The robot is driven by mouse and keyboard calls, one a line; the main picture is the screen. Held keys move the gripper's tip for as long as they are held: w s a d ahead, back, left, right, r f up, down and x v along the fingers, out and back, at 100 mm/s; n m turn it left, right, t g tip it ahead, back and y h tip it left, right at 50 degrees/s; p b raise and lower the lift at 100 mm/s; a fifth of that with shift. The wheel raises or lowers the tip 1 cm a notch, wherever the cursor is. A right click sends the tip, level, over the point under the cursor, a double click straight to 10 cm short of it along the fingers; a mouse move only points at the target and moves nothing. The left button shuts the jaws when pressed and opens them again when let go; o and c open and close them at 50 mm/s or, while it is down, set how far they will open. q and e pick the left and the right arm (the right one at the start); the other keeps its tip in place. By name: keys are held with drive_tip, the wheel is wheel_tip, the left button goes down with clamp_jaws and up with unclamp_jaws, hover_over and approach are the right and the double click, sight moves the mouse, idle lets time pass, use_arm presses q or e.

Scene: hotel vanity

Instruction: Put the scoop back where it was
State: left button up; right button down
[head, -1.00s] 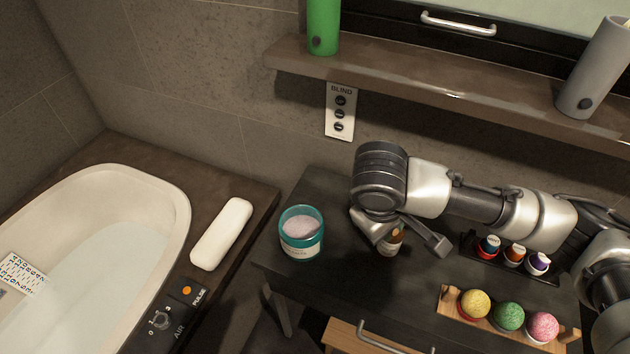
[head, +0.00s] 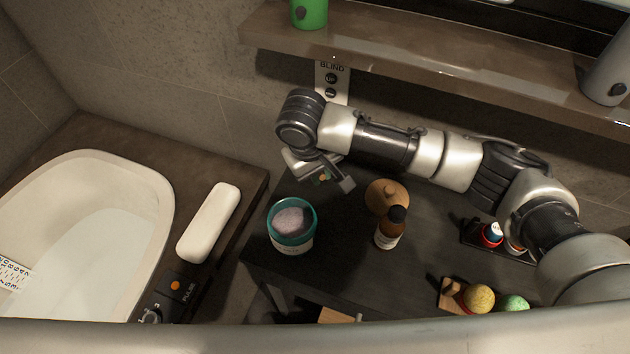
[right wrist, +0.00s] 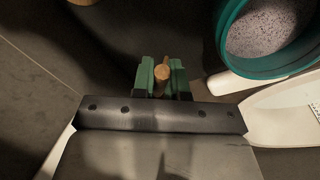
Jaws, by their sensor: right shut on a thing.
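My right gripper (head: 328,178) is in the head view behind and to the right of the teal jar (head: 291,228), above the dark counter. In the right wrist view its green fingertips (right wrist: 162,76) are shut on a brown wooden rod, seen nearly end-on, which looks like the handle of the scoop (right wrist: 161,73). The rest of the scoop is hidden. The teal jar is open and holds pale lavender grains; it also shows at the upper right of the wrist view (right wrist: 228,42). My left gripper is not in view.
A brown bottle (head: 388,232) stands in front of a round wooden lid (head: 380,192) with a knob. To the right are a rack of small bottles (head: 491,234) and a wooden tray (head: 449,296) with coloured balls. A white bath pillow (head: 209,222) lies left of the jar.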

drive_tip(key=shift+w+a+f, duration=0.15)
drive_tip(key=shift+a, duration=0.1)
drive_tip(key=shift+f, duration=0.25)
wheel_tip(320, 180, down, 4)
drive_tip(key=shift+r, duration=0.2)
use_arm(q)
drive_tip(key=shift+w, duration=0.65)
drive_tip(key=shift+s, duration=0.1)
use_arm(e)
drive_tip(key=c, duration=1.1)
unclamp_jaws()
drive_tip(key=shift+c, duration=0.2)
